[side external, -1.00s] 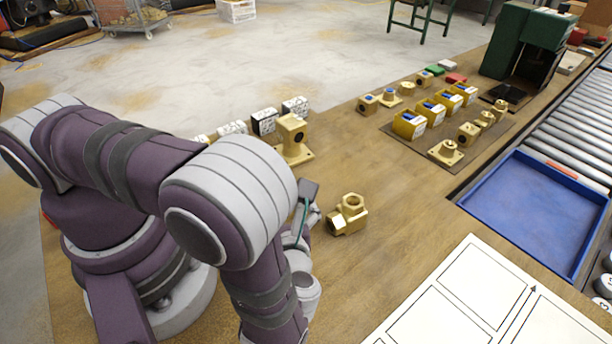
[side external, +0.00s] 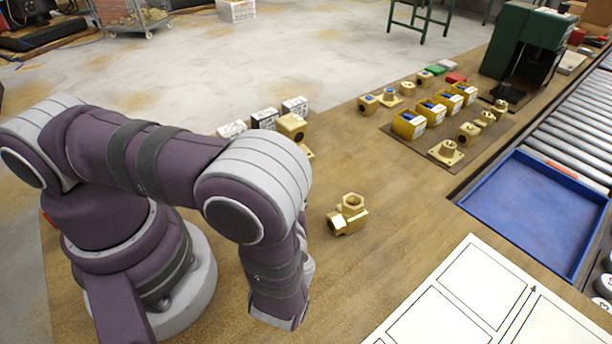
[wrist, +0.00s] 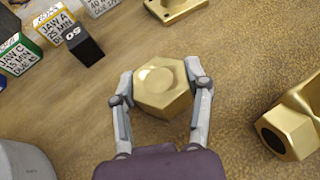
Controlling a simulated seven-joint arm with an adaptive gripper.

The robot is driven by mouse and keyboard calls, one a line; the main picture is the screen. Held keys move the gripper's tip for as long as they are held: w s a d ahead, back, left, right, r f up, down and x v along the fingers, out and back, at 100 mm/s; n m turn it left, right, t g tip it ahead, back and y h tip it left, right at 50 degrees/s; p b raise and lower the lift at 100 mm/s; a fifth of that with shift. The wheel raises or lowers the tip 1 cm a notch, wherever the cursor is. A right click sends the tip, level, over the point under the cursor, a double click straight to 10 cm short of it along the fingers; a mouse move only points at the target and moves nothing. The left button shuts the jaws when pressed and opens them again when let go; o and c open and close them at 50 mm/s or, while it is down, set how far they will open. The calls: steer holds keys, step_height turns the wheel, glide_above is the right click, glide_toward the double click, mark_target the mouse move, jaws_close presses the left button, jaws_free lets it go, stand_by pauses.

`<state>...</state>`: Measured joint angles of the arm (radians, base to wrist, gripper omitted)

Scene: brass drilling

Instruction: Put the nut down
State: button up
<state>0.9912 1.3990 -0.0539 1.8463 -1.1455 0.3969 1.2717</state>
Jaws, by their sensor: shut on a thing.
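A brass hex nut (wrist: 163,88) with a round raised middle sits between the fingers of my gripper (wrist: 160,72) in the wrist view. The fingers are shut on it from its left and right sides. The wood bench shows around the nut; I cannot tell whether the nut touches it. In the side external view my arm hides the gripper and the nut.
A brass pipe fitting (side external: 348,214) lies on the bench right of my arm; it also shows at the wrist view's right edge (wrist: 292,122). A brass flanged part (side external: 291,127) and labelled blocks (side external: 264,119) stand behind. A blue tray (side external: 530,210) is at right.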

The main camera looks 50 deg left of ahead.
steer(key=r, duration=1)
steer(key=shift+w+d, duration=0.15)
steer(key=shift+w, duration=0.05)
steer(key=w+d+r+m+t+h, duration=0.6)
steer(key=w+r+m, duration=0.1)
steer(key=w+r, duration=0.25)
steer(key=w+a+f+m+h, duration=0.2)
steer(key=w+a+f, duration=0.3)
steer(key=w, duration=0.3)
steer(key=m+h, duration=0.8)
steer(key=h, duration=0.2)
glide_above(384, 187)
step_height(384, 187, down, 4)
steer(key=r, duration=0.1)
steer(key=shift+m+g, duration=0.5)
step_height(384, 187, down, 11)
steer(key=shift+f, duration=0.1)
